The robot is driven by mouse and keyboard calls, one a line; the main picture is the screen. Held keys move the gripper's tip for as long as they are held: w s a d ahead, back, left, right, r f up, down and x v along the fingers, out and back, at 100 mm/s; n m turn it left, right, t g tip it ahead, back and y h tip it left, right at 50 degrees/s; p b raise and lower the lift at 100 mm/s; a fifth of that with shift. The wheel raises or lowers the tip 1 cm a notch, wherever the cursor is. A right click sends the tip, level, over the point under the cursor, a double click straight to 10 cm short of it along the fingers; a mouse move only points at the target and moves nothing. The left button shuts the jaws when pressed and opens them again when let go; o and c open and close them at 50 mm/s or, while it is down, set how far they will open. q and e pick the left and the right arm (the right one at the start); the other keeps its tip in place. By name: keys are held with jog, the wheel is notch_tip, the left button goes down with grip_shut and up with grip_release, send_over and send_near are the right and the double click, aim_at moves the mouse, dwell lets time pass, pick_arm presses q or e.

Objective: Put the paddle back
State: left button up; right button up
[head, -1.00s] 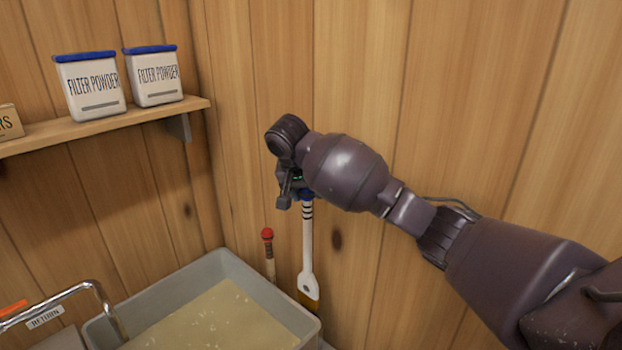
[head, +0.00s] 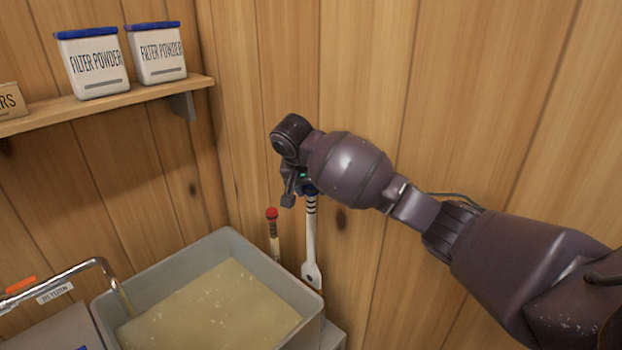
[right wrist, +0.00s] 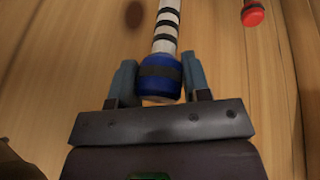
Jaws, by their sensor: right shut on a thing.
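The paddle (head: 311,235) is white with dark bands near its top and a blue knob end. It hangs nearly upright close to the wooden wall, behind the right corner of the grey basin. My right gripper (head: 298,190) is shut on the paddle's blue end. In the right wrist view the two fingers of my right gripper (right wrist: 160,85) sit on either side of the blue knob (right wrist: 160,78), with the banded white shaft running away above it. The paddle's lower tip is hidden at the basin and grey block. My left gripper is not in view.
A grey basin (head: 312,303) of pale yellow liquid stands below. A red-capped stick (head: 273,230) stands just left of the paddle. A metal pipe (head: 70,275) curves over the basin's left. A shelf (head: 120,100) holds two filter powder tubs (head: 92,65).

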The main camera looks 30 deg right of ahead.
aim_at(309, 229)
jog(key=shift+f, duration=3.95)
jog(key=shift+f+b, duration=0.65)
jog(key=shift+f, duration=2.95)
jog(key=o, duration=1.6)
jog(key=shift+o, duration=0.2)
jog(key=shift+p+v, duration=0.75)
jog(key=shift+v, duration=3.25)
